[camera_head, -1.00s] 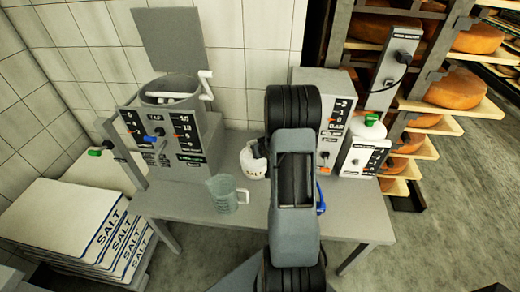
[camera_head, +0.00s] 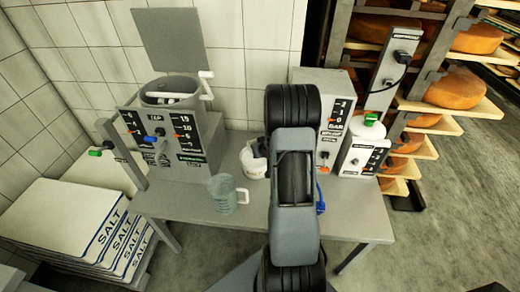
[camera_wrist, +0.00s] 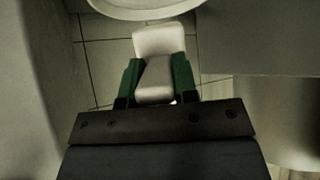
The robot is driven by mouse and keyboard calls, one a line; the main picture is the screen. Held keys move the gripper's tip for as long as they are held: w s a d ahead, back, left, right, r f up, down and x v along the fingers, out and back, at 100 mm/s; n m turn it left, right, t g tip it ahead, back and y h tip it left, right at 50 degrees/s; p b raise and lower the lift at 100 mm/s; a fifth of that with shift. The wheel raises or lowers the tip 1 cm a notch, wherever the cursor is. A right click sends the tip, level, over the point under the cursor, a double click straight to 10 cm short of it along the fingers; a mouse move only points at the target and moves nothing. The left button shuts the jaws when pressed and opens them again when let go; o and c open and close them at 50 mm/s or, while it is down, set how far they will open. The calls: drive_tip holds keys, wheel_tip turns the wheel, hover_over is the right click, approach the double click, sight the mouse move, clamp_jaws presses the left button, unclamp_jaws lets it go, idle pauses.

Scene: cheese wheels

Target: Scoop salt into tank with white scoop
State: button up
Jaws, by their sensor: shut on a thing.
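My gripper (camera_wrist: 156,80) has green fingers, shut on a white scoop (camera_wrist: 159,45) that sticks out ahead of them in the wrist view. A pale round rim (camera_wrist: 150,13) curves across the top of that view, just beyond the scoop; I cannot tell what it belongs to. In the head view my own arm hides the gripper and scoop. A grey tank (camera_head: 170,84) with a round open top and raised square lid stands at the back left of the table. White salt sacks (camera_head: 70,215) lie stacked at the lower left.
A clear jug (camera_head: 226,196) and a white tub (camera_head: 252,160) stand on the grey table (camera_head: 180,205), left of my arm. The table's front left is clear.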

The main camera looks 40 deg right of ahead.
drive_tip(key=shift+r+p, duration=2.05)
drive_tip(key=shift+r, duration=0.45)
